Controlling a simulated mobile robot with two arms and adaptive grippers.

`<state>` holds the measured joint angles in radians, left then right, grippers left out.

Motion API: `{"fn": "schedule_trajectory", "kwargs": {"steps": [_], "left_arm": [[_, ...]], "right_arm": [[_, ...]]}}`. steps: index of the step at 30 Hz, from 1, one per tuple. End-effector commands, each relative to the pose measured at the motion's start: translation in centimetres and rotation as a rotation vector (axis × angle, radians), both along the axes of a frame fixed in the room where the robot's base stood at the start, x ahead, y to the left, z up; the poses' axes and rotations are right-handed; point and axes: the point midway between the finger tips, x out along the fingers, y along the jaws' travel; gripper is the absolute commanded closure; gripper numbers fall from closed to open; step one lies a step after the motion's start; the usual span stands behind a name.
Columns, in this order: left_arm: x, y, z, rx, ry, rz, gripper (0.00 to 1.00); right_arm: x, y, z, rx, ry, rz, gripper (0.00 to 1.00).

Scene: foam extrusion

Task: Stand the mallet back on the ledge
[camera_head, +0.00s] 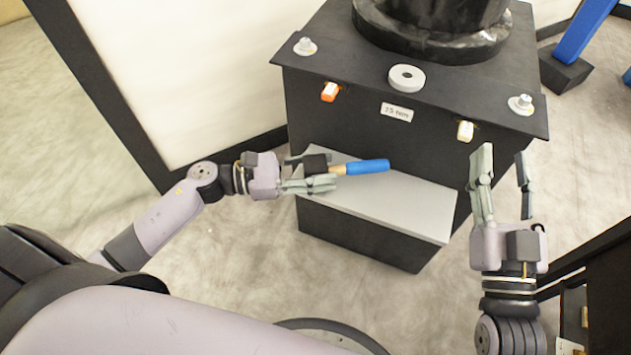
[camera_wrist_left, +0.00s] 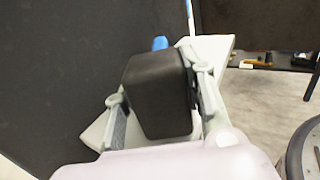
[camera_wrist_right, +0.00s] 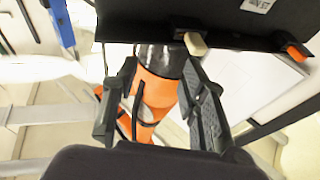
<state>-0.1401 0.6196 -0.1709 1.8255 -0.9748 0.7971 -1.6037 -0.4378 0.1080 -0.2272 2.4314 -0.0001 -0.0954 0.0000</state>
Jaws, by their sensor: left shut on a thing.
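The mallet has a black head (camera_head: 315,164), a short wooden neck and a blue grip (camera_head: 367,167). It lies on its side, with the grip pointing right over the grey ledge (camera_head: 410,205). I cannot tell whether it touches the ledge. My left gripper (camera_head: 318,173) is shut on the mallet head at the ledge's left end. In the left wrist view the black head (camera_wrist_left: 158,95) sits between both fingers, and a bit of blue grip (camera_wrist_left: 160,43) shows behind it. My right gripper (camera_head: 502,157) is open and empty, right of the ledge.
A black machine block (camera_head: 345,115) rises behind the ledge. Its top carries a grey ring (camera_head: 407,78) and two bolts. An orange switch (camera_head: 329,92) and a cream switch (camera_head: 465,131) are on its front, by a label (camera_head: 397,112). The ledge's front right part is bare.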

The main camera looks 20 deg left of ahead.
Motion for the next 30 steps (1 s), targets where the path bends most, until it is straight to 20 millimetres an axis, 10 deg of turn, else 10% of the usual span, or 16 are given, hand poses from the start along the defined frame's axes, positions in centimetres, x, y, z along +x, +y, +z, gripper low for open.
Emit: {"fn": "schedule_trajectory", "kwargs": {"steps": [22,23,30], "left_arm": [[0.0,0.0,-0.5,-0.001,-0.002,0.000,1.00],[0.0,0.0,-0.5,-0.001,-0.002,0.000,0.62],[0.0,0.0,-0.5,-0.001,0.000,0.000,0.46]], "right_arm": [[-0.9,0.2,1.9,0.035,-0.115,0.009,0.60],[-0.9,0.2,2.0,0.036,-0.119,0.009,0.60],[-0.9,0.2,2.0,0.036,-0.119,0.009,0.60]]}}
